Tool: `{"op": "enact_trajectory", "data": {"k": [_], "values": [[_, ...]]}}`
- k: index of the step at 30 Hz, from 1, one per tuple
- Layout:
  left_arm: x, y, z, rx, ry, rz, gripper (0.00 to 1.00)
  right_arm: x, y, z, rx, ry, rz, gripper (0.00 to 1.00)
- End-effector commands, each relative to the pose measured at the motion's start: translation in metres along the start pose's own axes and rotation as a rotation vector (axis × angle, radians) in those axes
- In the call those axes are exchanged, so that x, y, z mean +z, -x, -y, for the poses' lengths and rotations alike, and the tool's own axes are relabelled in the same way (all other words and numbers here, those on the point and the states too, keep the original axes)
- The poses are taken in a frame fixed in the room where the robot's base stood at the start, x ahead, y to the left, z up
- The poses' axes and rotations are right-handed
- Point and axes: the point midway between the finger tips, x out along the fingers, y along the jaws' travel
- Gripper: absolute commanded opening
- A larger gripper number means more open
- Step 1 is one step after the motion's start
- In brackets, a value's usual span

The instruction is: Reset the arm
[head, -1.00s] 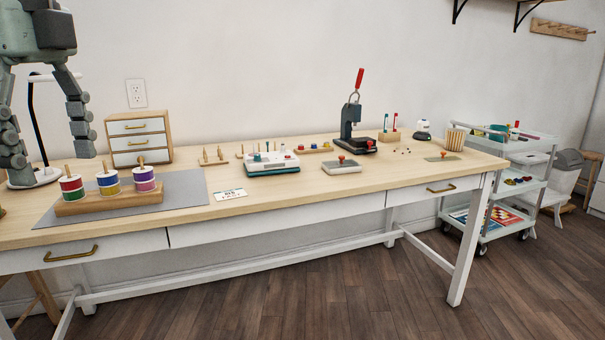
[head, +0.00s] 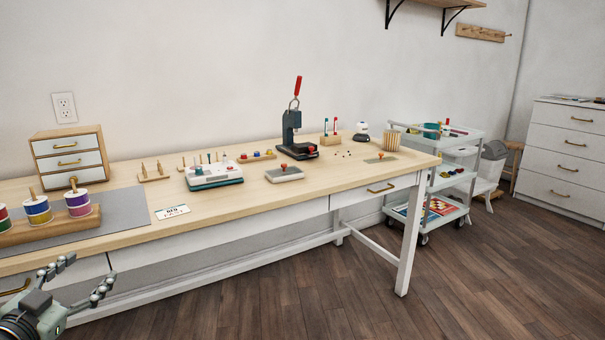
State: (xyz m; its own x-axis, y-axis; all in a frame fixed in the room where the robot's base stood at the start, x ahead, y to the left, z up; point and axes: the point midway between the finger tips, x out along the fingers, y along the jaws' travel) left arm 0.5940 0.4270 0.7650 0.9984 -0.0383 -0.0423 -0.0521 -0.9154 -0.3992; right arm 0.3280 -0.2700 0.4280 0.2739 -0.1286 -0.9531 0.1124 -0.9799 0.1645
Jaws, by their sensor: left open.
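My left gripper (head: 80,280) shows at the lower left of the head view. Its two jointed fingers are spread apart with nothing between them. It is in front of the sewing table's (head: 255,198) front edge, near the left drawers, and appears clear of the things on the table. The wrist shows at the bottom left corner. My right gripper is not in the picture.
A wooden base (head: 40,230) with ribbon spools (head: 78,203) stands on a grey mat (head: 125,208) at the table's left. A small drawer box (head: 70,158) is behind. A press (head: 292,130) stands farther right. A cart (head: 440,180) and dresser (head: 565,150) are at right. The floor in front is clear.

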Motion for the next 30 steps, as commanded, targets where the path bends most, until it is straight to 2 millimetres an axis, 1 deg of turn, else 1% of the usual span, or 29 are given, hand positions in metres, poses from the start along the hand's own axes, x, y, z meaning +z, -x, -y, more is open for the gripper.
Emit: {"op": "enact_trajectory", "data": {"k": [1,2,3,5,6,8,9,11,12,14,15,18,21,25,29,30], "values": [[0.037,0.011,-0.011,-0.054,0.036,0.103,0.69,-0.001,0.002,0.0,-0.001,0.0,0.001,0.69],[0.058,0.018,-0.018,-0.081,0.048,0.166,0.69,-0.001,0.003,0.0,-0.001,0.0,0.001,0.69],[0.084,0.029,-0.029,-0.107,0.061,0.251,0.69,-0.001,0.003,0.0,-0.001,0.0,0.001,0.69],[0.121,0.048,-0.05,-0.13,0.079,0.38,0.69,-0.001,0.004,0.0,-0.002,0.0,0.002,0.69],[0.143,0.062,-0.066,-0.135,0.089,0.464,0.69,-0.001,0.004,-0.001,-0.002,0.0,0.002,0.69],[0.173,0.085,-0.092,-0.128,0.103,0.592,0.69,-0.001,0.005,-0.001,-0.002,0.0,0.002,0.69],[0.19,0.102,-0.112,-0.115,0.114,0.675,0.69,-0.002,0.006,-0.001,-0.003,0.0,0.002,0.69],[0.21,0.127,-0.144,-0.082,0.127,0.795,0.69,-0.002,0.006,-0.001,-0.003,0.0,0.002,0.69],[0.221,0.144,-0.165,-0.053,0.134,0.869,0.69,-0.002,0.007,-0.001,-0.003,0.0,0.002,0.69],[0.233,0.169,-0.196,-0.002,0.146,0.97,0.69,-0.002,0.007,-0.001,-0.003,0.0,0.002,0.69],[0.238,0.184,-0.214,0.033,0.151,1.028,0.69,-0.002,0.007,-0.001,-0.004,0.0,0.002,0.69],[0.244,0.215,-0.253,0.118,0.163,1.142,0.69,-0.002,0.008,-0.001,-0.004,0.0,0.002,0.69],[0.244,0.234,-0.278,0.18,0.171,1.208,0.69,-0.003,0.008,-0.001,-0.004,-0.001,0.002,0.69],[0.244,0.245,-0.29,0.215,0.172,1.243,0.69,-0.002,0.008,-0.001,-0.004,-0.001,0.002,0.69],[0.244,0.246,-0.291,0.218,0.171,1.246,0.69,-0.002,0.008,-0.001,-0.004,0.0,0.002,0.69],[0.245,0.246,-0.291,0.217,0.171,1.245,0.67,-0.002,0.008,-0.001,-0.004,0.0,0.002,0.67]]}}
